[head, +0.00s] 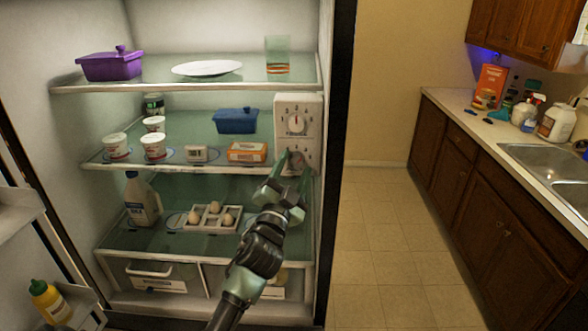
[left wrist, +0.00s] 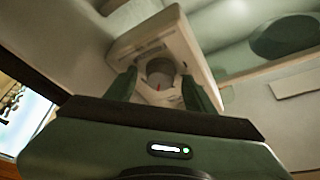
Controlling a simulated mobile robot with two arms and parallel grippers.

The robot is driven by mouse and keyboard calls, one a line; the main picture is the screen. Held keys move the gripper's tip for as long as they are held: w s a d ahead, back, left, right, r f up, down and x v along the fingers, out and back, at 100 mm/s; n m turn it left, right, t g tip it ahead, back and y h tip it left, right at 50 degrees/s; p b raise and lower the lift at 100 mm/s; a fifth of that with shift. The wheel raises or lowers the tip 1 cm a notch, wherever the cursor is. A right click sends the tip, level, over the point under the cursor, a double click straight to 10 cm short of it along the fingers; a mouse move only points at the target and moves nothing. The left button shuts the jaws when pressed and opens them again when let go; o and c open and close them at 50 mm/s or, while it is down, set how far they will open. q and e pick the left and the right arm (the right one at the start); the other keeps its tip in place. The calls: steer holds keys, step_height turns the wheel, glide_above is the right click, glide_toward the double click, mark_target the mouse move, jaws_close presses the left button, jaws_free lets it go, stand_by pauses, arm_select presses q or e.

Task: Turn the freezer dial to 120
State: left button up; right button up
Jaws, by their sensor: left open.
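A white control panel (head: 311,108) is on the right inner wall of the open fridge. Its upper dial (head: 296,123) has a red pointer pointing about straight up; the lettering below is too small to read surely. A lower dial is mostly hidden by my left gripper (head: 291,164). In the left wrist view the panel (left wrist: 160,42) shows a round grey dial (left wrist: 160,70) with a red mark on its lower edge. My left gripper (left wrist: 161,92) is open, its green fingers on either side of this dial. I cannot tell whether they touch it. My right gripper is out of view.
Glass shelves hold a purple dish (head: 110,66), a white plate (head: 206,68), a glass (head: 277,55), a blue dish (head: 235,121), an orange box (head: 247,151) near the panel, and eggs in a tray (head: 207,232). The floor (head: 385,230) to the right is clear.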

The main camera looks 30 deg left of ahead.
arm_select(q)
steer(key=b+v, duration=0.3)
steer(key=v, duration=0.4)
steer(key=shift+s, duration=0.35)
steer(key=shift+f, duration=0.15)
